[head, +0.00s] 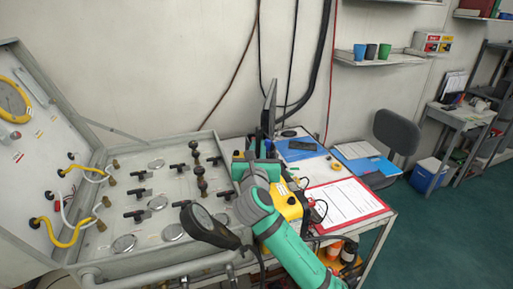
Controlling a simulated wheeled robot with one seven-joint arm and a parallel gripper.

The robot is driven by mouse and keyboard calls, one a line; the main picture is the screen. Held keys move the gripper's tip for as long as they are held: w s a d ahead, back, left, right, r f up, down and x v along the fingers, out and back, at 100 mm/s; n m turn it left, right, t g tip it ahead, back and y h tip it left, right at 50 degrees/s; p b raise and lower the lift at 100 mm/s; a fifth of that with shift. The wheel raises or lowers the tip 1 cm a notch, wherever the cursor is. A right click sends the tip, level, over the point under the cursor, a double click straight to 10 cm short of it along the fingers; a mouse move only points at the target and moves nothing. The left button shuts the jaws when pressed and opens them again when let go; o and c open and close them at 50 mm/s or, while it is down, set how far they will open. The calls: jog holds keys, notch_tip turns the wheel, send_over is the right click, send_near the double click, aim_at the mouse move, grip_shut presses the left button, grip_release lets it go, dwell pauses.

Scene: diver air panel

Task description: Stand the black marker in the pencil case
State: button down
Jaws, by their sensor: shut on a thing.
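My teal arm reaches over the desk from the lower right. My gripper (253,148), at its far end, is by the right edge of the valve panel, in front of a dark upright screen. My own wrist covers most of it, and I cannot make out the fingertips or what they are shut on. I cannot pick out the black marker in this view. I cannot identify the pencil case for certain either; it may be hidden behind my arm.
The valve panel (150,241) with knobs and gauges fills the left. A yellow device (290,205) stands beside my arm. A screen (269,108) rises behind.

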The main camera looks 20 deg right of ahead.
jog(key=shift+s+d+f, duration=0.1)
jog(key=shift+s+d, duration=0.1)
jog(key=shift+d, duration=0.1)
jog(key=shift+s+d+f, duration=0.1)
jog(key=shift+f, duration=0.05)
jog(key=shift+f, duration=0.1)
dwell(0.4)
jog(key=c, duration=1.7)
grip_release()
jog(key=shift+o, duration=0.2)
jog(key=shift+d, duration=0.15)
